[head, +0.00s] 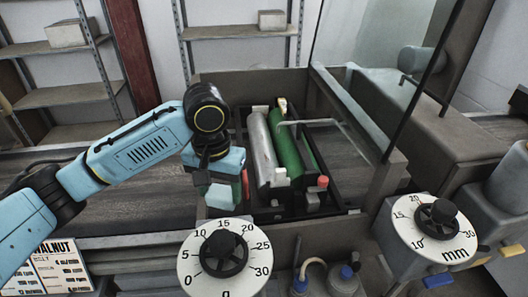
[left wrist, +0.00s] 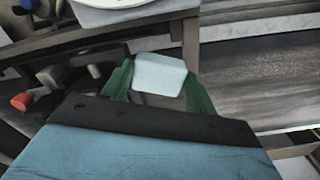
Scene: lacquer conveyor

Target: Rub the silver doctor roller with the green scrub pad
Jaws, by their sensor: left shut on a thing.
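The silver doctor roller (head: 261,147) is the pale grey cylinder in the open machine bay in the head view, left of a green roller (head: 286,143). My left gripper (head: 226,184) is left of the roller's near end and looks apart from it. It is shut on a pale, faintly green block (head: 222,197), which I take to be the scrub pad. In the left wrist view the block (left wrist: 160,73) sits between two dark green fingers. The pad's underside is hidden. My right gripper is not in view.
A dial (head: 224,258) stands in front, close below the held block. A second dial (head: 432,228) is at right. The bay wall (head: 347,112) and a glass guard (head: 372,60) bound the rollers on the right. A red knob (head: 323,181) sits near the green roller's end.

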